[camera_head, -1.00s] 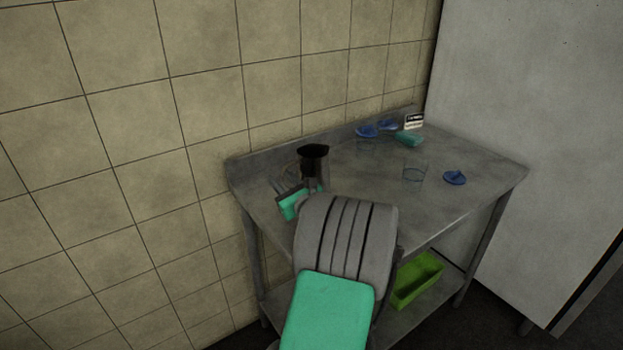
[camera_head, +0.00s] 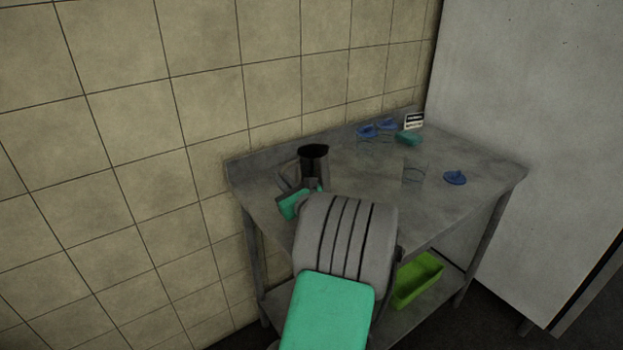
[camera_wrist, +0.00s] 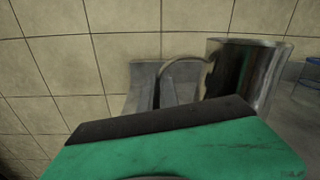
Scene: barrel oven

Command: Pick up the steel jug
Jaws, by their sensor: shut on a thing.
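The steel jug (camera_head: 315,168) stands upright at the left part of the steel table, with its dark open mouth facing up. In the wrist view the jug's shiny body (camera_wrist: 245,72) is at the upper right, and its curved handle is on its left. My gripper (camera_head: 297,186) is on the left side of the jug, at the handle. In the wrist view its grey fingers (camera_wrist: 162,78) are shut on the handle. The lower part of the jug is hidden by my green and black gripper body. I cannot tell if the jug's base touches the table.
The steel table (camera_head: 375,200) stands against a tiled wall. Clear glasses (camera_head: 413,175), blue items (camera_head: 455,177), a green item (camera_head: 408,138) and a small sign (camera_head: 414,121) are to the right of the jug. A green bin (camera_head: 417,280) is on the lower shelf. A large pale cabinet (camera_head: 530,130) stands at right.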

